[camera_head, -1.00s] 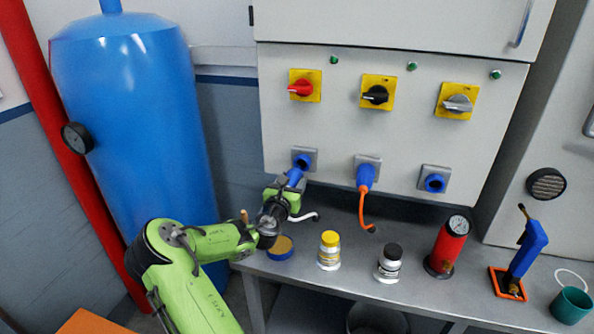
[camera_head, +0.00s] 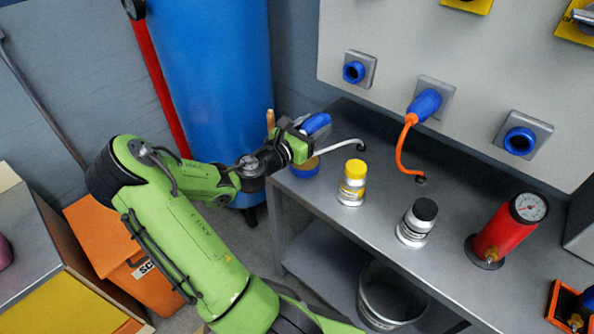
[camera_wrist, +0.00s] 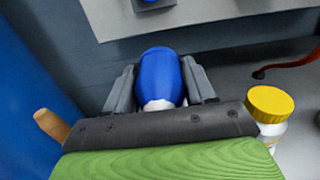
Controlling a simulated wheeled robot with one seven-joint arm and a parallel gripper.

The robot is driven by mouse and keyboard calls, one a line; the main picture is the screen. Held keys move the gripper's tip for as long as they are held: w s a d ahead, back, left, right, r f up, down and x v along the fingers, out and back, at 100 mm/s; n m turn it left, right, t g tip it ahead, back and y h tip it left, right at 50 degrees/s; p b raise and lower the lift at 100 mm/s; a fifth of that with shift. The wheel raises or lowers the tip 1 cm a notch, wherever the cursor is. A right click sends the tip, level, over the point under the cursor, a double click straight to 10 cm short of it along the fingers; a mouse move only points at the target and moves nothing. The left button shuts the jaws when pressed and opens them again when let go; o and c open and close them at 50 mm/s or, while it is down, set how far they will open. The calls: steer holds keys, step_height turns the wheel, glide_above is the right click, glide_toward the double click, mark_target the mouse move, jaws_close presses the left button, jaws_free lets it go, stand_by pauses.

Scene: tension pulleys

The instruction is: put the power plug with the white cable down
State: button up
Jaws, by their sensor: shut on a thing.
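The power plug (camera_head: 317,124) is blue, with a white cable (camera_head: 345,150) that runs right and down to the bench top. My gripper (camera_head: 303,134) is shut on this plug and holds it above the left end of the grey bench (camera_head: 382,215). In the wrist view the blue plug (camera_wrist: 161,76) sits between the two grey fingers of my gripper (camera_wrist: 160,85), its front end facing the wall. The left socket (camera_head: 353,72) on the panel is empty and apart from the plug.
A blue plug with an orange cable (camera_head: 424,105) sits in the middle socket. The right socket (camera_head: 519,140) is empty. A yellow-capped bottle (camera_head: 352,183), a black-capped bottle (camera_head: 416,222) and a red gauge cylinder (camera_head: 508,230) stand on the bench. A blue-sided round container (camera_head: 304,169) is just below my gripper.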

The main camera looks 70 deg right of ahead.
mark_target(310, 168)
step_height(310, 168, down, 10)
steer(key=b, duration=0.5)
steer(key=shift+w+a, duration=0.1)
steer(key=shift+f+b, duration=0.35)
steer(key=shift+f, duration=0.2)
steer(key=o, duration=1.4)
